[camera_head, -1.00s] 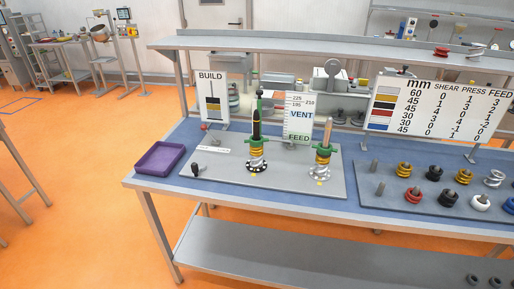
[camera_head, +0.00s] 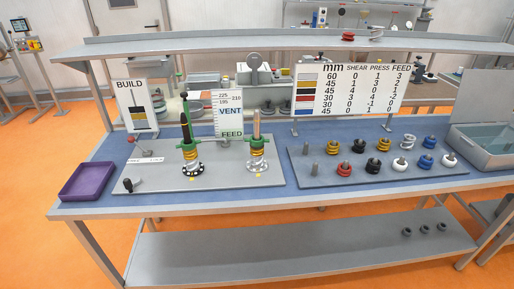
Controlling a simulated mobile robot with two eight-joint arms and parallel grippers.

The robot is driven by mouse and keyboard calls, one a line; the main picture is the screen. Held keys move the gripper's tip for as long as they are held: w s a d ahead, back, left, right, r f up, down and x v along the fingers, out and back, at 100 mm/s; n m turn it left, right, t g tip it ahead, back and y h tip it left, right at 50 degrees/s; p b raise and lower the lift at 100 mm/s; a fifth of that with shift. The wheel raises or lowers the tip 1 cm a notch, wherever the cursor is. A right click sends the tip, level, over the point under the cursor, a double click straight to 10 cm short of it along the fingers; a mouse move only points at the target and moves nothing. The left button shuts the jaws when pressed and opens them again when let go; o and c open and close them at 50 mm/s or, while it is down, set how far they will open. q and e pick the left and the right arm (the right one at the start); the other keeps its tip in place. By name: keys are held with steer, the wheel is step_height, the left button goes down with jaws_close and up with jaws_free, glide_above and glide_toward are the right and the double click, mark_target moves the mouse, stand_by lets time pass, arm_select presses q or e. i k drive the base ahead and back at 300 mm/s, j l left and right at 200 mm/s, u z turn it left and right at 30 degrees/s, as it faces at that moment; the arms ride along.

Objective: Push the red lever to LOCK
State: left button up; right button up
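A small lever with a red knob (camera_head: 131,139) stands on the left back part of the grey plate (camera_head: 225,178), below the BUILD sign. A white label strip (camera_head: 146,160) lies just in front of it; its lettering is too small to read. A small black-knobbed handle (camera_head: 128,184) is at the plate's front left corner. Two spring-stack posts stand on the plate, one dark (camera_head: 187,145) and one tan (camera_head: 257,140). Neither of my grippers is in view.
A purple tray (camera_head: 87,182) lies left of the plate on the blue table. A second grey plate with several coloured springs (camera_head: 345,169) is to the right, with a grey open case (camera_head: 488,152) beyond. BUILD, VENT/FEED and number signs stand behind.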

mark_target(131, 139)
steer(key=i+j+u, duration=0.15)
steer(key=i, duration=1)
